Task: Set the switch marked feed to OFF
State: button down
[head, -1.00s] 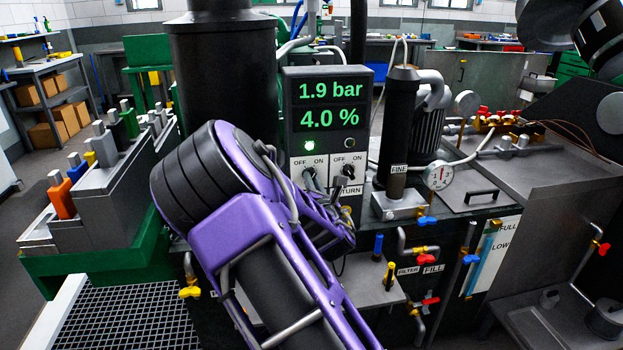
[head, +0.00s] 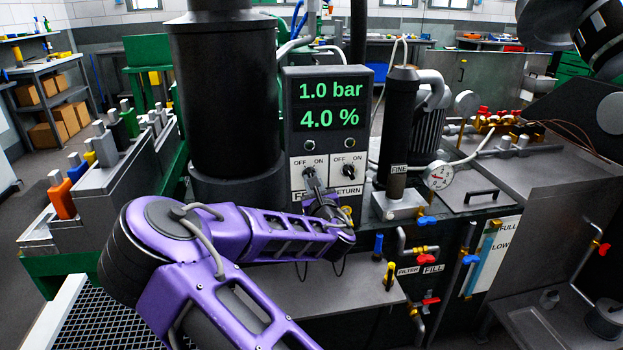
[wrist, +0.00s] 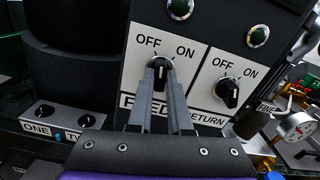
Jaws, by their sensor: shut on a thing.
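The feed switch (wrist: 160,70) is a black rotary knob on a white plate marked OFF on the left and ON on the right. Its FEED label (wrist: 130,102) is partly covered by my gripper. My gripper (wrist: 161,80) is shut on the knob, one grey finger on each side; it also shows at the panel in the head view (head: 312,182). The fingers hide much of the knob, so I cannot clearly read its pointer. The lamp (head: 308,147) above the feed switch is dark. The display (head: 330,104) reads 1.0 bar and 4.0 %.
The return switch (wrist: 228,92) sits close on the right, under another dark lamp (wrist: 257,36). A large black cylinder (head: 225,90) stands left of the panel. A black FINE filter (head: 398,130) and a round gauge (head: 438,177) stand to the right.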

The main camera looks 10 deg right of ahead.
jog(key=shift+n, duration=0.5)
jog(key=shift+f+n, duration=0.1)
jog(key=shift+n, duration=1.1)
jog(key=c, duration=0.7)
grip_release()
jog(key=shift+s, duration=3.55)
